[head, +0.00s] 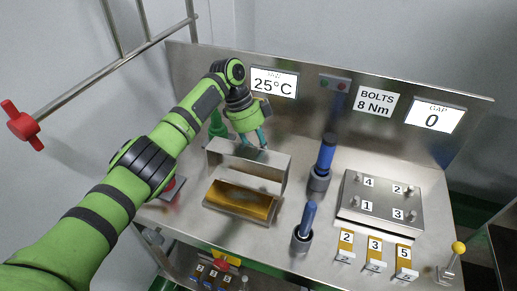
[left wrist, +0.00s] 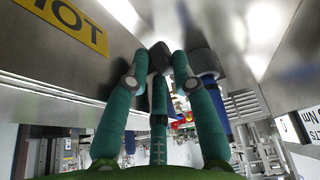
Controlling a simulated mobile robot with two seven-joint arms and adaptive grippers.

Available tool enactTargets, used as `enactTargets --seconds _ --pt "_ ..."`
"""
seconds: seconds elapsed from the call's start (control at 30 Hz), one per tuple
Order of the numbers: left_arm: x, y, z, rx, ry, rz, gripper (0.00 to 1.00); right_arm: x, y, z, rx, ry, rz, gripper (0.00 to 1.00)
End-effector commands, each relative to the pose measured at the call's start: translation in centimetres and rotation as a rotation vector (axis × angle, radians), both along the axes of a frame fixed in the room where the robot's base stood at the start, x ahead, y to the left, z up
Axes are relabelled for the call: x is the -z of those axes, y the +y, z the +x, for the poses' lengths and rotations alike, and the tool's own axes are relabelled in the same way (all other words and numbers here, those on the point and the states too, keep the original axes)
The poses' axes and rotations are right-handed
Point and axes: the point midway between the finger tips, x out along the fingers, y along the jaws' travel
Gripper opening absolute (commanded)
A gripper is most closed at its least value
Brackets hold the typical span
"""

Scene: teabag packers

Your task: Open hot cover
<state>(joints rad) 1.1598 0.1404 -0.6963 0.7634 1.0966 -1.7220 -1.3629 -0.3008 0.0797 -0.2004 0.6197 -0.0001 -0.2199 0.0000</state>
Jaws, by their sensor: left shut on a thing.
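The hot cover (head: 272,170) is a bare metal lid that stands raised behind an open box (head: 213,205) with a yellow-brown inside. In the left wrist view, a metal face with a yellow "HOT" label (left wrist: 68,22) shows at upper left, beside my fingers. My left gripper (head: 262,140) is at the top edge of the raised cover, reaching from behind it. In the left wrist view its teal fingers (left wrist: 160,65) close together at a dark piece, taken as part of the cover; the exact contact is hard to see. My right gripper is not in view.
Two blue-handled tools (head: 326,152) (head: 308,218) stand in grey holders right of the box. A metal plate with numbered bolts (head: 380,192) and numbered yellow blocks (head: 375,250) are farther right. A temperature display (head: 273,83) is on the back panel, close to my left gripper.

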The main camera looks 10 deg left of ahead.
Motion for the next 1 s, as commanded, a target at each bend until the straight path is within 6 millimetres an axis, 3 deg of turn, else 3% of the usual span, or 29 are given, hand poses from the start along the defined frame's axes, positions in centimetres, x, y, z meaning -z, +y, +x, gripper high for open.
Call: enactTargets --seconds 0.03,0.17,0.2,0.27,0.3,0.77,0.87,1.0 --pt "2.2 -0.3 0.8 -0.019 -0.040 0.000 0.00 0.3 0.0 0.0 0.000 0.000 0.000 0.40" --pt "2.2 -0.3 0.8 -0.020 -0.040 0.000 0.00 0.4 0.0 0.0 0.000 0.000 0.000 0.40" --pt "2.2 -0.3 0.8 -0.020 -0.040 0.000 0.29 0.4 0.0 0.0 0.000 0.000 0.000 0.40" --pt "2.2 -0.2 0.8 -0.021 -0.040 0.000 0.53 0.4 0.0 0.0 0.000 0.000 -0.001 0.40" --pt "2.2 -0.2 0.8 -0.022 -0.040 0.001 0.55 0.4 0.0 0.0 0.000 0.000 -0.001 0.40" --pt "2.0 0.2 0.9 -0.029 -0.039 0.002 0.55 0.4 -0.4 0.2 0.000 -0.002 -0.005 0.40" --pt "1.2 0.5 0.9 -0.028 -0.040 0.001 0.55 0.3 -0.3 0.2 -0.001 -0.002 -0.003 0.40" --pt "-1.5 1.4 0.8 -0.027 -0.045 -0.001 0.55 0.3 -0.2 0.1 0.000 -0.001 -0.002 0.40"
